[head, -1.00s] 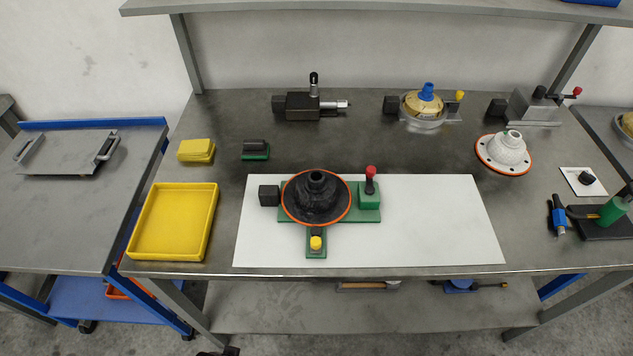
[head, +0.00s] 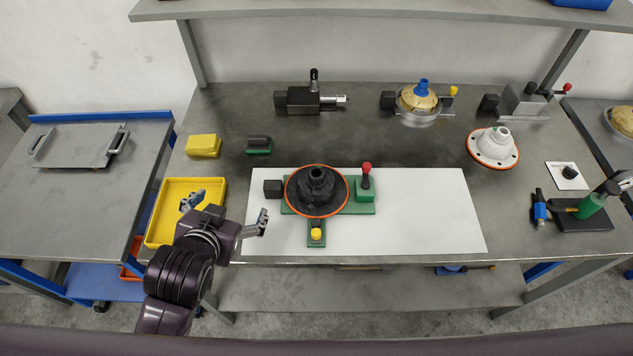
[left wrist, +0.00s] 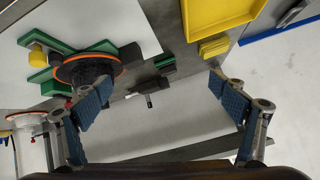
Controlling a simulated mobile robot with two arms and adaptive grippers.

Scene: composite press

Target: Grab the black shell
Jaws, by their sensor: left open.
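The black shell (head: 317,186) has a raised neck and an orange rim. It sits on a green fixture (head: 360,208) on the white mat in the middle of the bench; it also shows in the left wrist view (left wrist: 88,68), at upper left. My left gripper (head: 226,212) is open and empty, left of the shell and near the bench's front edge, by the yellow tray. In the left wrist view its two blue-padded fingers (left wrist: 163,104) are spread wide, with the shell beyond the left finger. My right gripper is not in view.
The fixture has a black block (head: 273,188), a red-knobbed clamp (head: 366,178) and a yellow knob (head: 316,234). A yellow tray (head: 152,222) lies at left. A white shell (head: 494,146) stands at right. The white mat (head: 430,215) is bare right of the fixture.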

